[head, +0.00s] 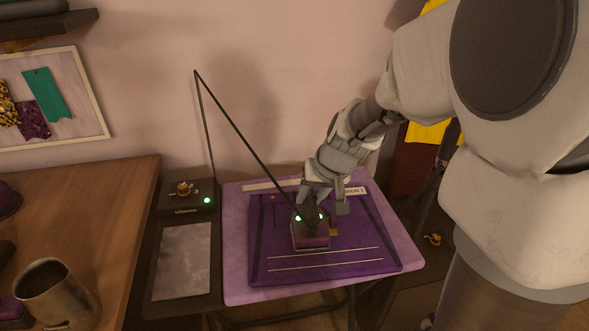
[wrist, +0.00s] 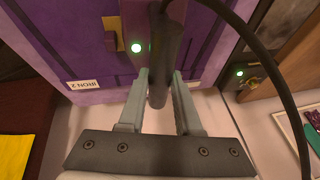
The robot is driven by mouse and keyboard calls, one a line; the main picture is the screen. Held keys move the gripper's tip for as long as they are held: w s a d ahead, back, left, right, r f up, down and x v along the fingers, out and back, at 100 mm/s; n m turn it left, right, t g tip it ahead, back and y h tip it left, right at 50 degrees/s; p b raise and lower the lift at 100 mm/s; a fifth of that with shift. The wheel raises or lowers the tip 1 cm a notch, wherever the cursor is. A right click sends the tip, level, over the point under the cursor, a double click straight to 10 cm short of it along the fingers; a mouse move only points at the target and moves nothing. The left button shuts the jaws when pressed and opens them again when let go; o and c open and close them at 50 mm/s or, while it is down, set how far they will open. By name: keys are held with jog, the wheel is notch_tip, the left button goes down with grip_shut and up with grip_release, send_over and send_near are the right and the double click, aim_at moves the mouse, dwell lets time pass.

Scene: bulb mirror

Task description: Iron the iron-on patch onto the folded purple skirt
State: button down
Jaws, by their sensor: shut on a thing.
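The folded purple skirt (head: 375,255) lies flat on the ironing board (head: 243,289). A dark iron (head: 311,240) with green lights rests on the skirt or just above it; I cannot tell which. My gripper (head: 313,200) is shut on the iron's dark handle, which also shows between the fingers in the wrist view (wrist: 166,65). A small tan piece (head: 333,229) shows beside the iron, and also in the wrist view (wrist: 112,30).
A black iron stand (head: 157,298) with a grey plate and a green light is left of the board. A black cord rises over a thin pole to the iron. A wooden table (head: 120,205) with a metal mug (head: 58,290) is at far left.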

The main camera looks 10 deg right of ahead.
jog(key=shift+f+b, duration=0.4)
jog(key=shift+b, duration=0.05)
dwell(1.3)
jog(key=shift+r, duration=0.1)
jog(key=shift+r+p, duration=0.8)
jog(key=shift+r, duration=0.15)
jog(key=shift+a+r, duration=0.1)
